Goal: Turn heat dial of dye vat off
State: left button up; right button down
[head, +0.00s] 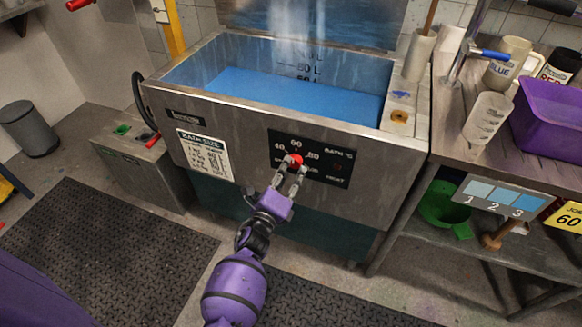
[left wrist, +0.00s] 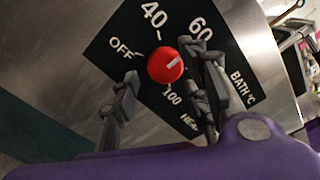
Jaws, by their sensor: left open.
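The dye vat (head: 220,141) is a steel tank with blue liquid inside and steam above it. On its front is a black panel (head: 334,173) with a red heat dial (head: 295,160), marked OFF, 40, 60, 80 and 100. In the left wrist view, the dial's (left wrist: 165,66) white mark points right and slightly up, roughly between 60 and the hidden 80; OFF lies to its left. My left gripper (head: 291,173) is open at the dial, its fingers (left wrist: 170,72) on either side. Contact cannot be told. My right gripper is out of view.
A grey box (head: 150,168) with green and red parts stands left of the vat. At right, a bench (head: 445,139) holds jugs and a purple bin (head: 548,122), with a green funnel (head: 443,207) on its shelf. Dark mats (head: 95,255) cover the floor.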

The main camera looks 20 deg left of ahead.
pick_arm(q)
jog(key=shift+w, duration=1.35)
jog(key=shift+s, duration=0.1)
jog(key=c, duration=1)
jog(key=shift+f, duration=0.15)
